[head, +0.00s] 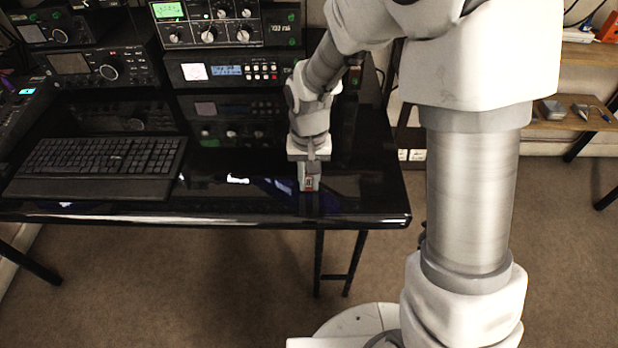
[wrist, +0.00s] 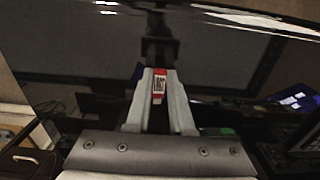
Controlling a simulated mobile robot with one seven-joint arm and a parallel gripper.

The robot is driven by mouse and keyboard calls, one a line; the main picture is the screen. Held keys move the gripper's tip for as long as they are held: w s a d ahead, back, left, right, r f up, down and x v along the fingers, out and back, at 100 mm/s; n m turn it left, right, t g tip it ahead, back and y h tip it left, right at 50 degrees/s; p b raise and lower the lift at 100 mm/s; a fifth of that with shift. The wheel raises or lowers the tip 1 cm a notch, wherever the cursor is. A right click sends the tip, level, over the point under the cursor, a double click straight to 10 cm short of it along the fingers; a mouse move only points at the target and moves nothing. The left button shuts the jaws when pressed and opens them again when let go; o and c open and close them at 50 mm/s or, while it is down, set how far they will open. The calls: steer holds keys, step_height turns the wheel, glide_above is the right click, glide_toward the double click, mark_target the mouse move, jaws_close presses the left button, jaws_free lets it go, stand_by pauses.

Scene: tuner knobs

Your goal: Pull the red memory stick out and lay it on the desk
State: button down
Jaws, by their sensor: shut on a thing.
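The red memory stick (head: 309,184) has a white label and is in my gripper (head: 309,187), low over the front right part of the dark glossy desk (head: 360,185). In the wrist view, the red memory stick (wrist: 158,86) sits between the two pale fingers of my gripper (wrist: 158,88), which are shut on it. In the wrist view a dark shape lies just beyond the stick's tip. I cannot tell whether it is a reflection, or whether the stick touches the desk.
A black keyboard (head: 100,160) lies on the desk to the left. Radio units (head: 228,70) with knobs and displays stand along the back. The desk's front edge (head: 200,217) is close to my gripper. The desk around the gripper is clear.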

steer(key=c, duration=0.9)
jaws_free()
steer(key=shift+c, duration=0.2)
steer(key=shift+r, duration=0.1)
steer(key=shift+r+p, duration=1.3)
steer(key=shift+r, duration=0.15)
steer(key=o, duration=0.6)
steer(key=shift+c, duration=0.2)
